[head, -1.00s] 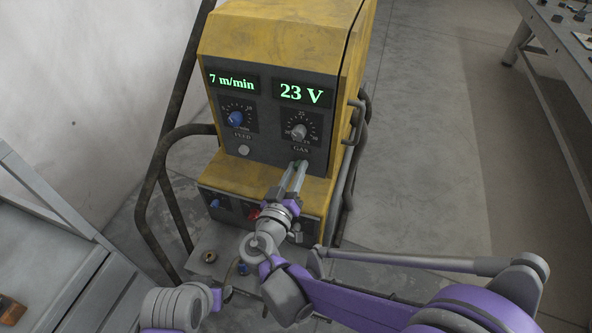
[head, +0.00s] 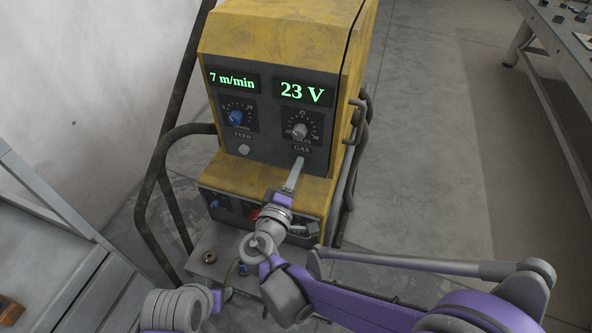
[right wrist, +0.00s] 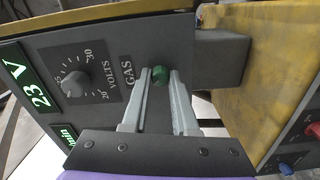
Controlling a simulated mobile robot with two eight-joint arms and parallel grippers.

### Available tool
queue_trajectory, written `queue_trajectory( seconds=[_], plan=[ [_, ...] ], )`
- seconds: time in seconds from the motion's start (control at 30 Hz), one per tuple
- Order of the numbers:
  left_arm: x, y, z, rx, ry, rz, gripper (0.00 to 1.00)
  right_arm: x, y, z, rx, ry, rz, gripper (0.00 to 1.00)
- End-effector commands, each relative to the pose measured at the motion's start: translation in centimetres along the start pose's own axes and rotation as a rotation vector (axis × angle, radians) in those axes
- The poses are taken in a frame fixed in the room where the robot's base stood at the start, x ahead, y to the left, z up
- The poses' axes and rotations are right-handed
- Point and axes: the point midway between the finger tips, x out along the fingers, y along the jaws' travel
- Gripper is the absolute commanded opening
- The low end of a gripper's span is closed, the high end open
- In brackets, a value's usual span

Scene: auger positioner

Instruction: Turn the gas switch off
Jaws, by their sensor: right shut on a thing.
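The gas switch (right wrist: 160,77) is a small greenish knob by the GAS label on the machine's dark front panel, seen in the right wrist view. My right gripper (head: 299,163) reaches up to the panel just below that label. In the right wrist view its two fingers (right wrist: 160,71) stand on either side of the switch and are shut on it. In the head view the fingertips hide the switch.
The yellow machine (head: 270,40) has a blue feed knob (head: 236,118), a grey volts knob (head: 299,131) and displays reading 7 m/min and 23 V. Dark tube rails (head: 160,170) flank it. A lower panel carries a red switch (head: 253,214). A workbench (head: 560,60) stands far right; the floor between is clear.

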Motion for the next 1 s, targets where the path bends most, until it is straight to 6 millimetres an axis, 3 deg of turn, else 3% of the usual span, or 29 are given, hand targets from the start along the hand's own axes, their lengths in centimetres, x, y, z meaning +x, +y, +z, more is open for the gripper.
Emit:
queue_trajectory(
  seconds=[0.4, 0.93, 0.97, 1.0],
  plan=[
    [0.13, 0.0, 0.07, 0.0, 0.0, 0.0, 0.5, 0.08, 0.07, -0.02, -0.182, -0.001, 0.003, 0.0],
    [0.13, 0.0, 0.07, 0.0, 0.0, 0.0, 0.5, 0.08, 0.09, -0.01, -0.205, -0.001, 0.003, 0.0],
    [0.13, 0.0, 0.07, 0.0, 0.0, 0.0, 0.5, 0.08, 0.09, -0.01, -0.205, -0.001, 0.004, 0.29],
    [0.13, 0.0, 0.07, 0.0, 0.0, 0.0, 0.5, 0.08, 0.09, -0.01, -0.205, -0.001, 0.003, 0.36]
  ],
)
